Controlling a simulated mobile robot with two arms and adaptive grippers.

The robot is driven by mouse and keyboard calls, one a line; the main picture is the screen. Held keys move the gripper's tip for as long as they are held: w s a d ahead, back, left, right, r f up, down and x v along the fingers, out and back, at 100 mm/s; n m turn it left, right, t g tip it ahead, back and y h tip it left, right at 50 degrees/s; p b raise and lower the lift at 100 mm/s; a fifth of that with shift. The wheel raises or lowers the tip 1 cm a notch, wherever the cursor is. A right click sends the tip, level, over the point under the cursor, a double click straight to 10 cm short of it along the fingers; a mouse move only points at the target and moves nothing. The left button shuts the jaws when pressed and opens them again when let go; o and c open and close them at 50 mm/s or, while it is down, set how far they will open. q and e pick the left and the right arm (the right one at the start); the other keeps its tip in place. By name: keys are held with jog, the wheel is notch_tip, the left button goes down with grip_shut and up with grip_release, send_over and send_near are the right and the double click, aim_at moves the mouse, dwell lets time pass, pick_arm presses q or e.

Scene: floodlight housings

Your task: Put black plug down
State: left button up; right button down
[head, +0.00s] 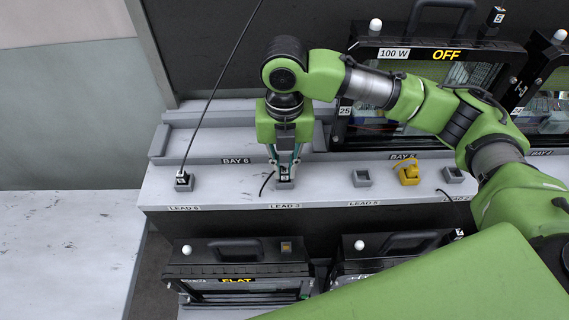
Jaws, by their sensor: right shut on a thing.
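My right gripper (285,168) points straight down over the shelf at the small grey holder (285,184) marked LEAD 3. Its fingers are shut on the black plug, which is mostly hidden between them. A short black cable (266,183) curves out beside the fingers on the left. The fingertips are at the holder, but I cannot tell whether the plug is seated in it. My left gripper is not in view.
Another black plug (183,178) with a long cable stands in a holder at the left. A yellow plug (408,174) sits to the right, beside an empty grey holder (362,178). The floodlight housing (430,50) marked OFF stands behind my right arm.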

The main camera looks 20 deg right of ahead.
aim_at(284, 170)
jog(key=shift+f, duration=0.15)
jog(key=c, duration=2)
grip_release()
jog(key=shift+r+b, duration=1.05)
jog(key=shift+r, duration=5.1)
